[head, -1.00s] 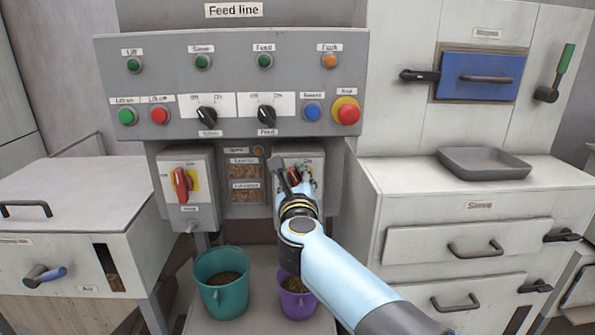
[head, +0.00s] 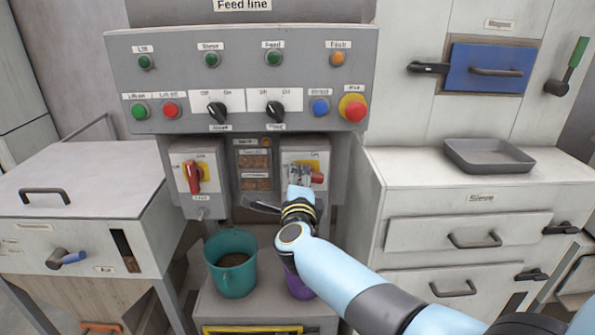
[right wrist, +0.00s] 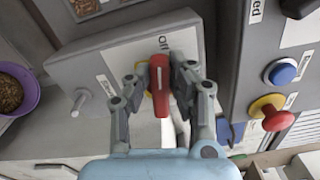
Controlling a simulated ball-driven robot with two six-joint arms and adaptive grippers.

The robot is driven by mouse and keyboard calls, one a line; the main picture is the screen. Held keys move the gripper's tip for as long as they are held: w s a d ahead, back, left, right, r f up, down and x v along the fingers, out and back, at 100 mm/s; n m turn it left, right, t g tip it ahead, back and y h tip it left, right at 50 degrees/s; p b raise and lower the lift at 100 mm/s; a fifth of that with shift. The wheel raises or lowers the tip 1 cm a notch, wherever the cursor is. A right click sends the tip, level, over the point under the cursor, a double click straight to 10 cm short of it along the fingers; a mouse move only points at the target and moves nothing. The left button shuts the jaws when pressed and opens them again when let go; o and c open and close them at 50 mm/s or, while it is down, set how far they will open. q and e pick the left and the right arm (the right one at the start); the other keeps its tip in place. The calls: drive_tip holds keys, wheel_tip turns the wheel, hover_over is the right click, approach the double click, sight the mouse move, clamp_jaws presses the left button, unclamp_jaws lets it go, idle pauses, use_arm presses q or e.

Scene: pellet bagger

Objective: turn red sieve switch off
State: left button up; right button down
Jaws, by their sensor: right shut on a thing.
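Two grey switch boxes hang under the feed line panel, each with a red rotary handle on a yellow plate. The left box's red handle (head: 193,177) stands upright. My right gripper (head: 303,178) is at the right box (head: 290,157), shut on that box's red handle (head: 318,178). In the right wrist view the red handle (right wrist: 158,85) is between the fingertips of my right gripper (right wrist: 158,78). It lies sideways across the box, one end close to an "Off" label (right wrist: 163,43). My left gripper is out of view.
Above is the button panel (head: 240,80) with knobs and a red emergency button (head: 353,107). Below stand a teal bucket (head: 230,285) and a purple bucket (head: 298,284), partly behind my arm. A grey tray (head: 488,156) is on the right cabinet.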

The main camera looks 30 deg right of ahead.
drive_tip(key=shift+w+n+p, duration=0.15)
drive_tip(key=shift+n+p, duration=0.25)
drive_tip(key=shift+n, duration=0.8)
drive_tip(key=c, duration=1.2)
unclamp_jaws()
drive_tip(key=shift+f, duration=0.2)
drive_tip(key=v, duration=0.7)
drive_tip(key=shift+a, duration=0.15)
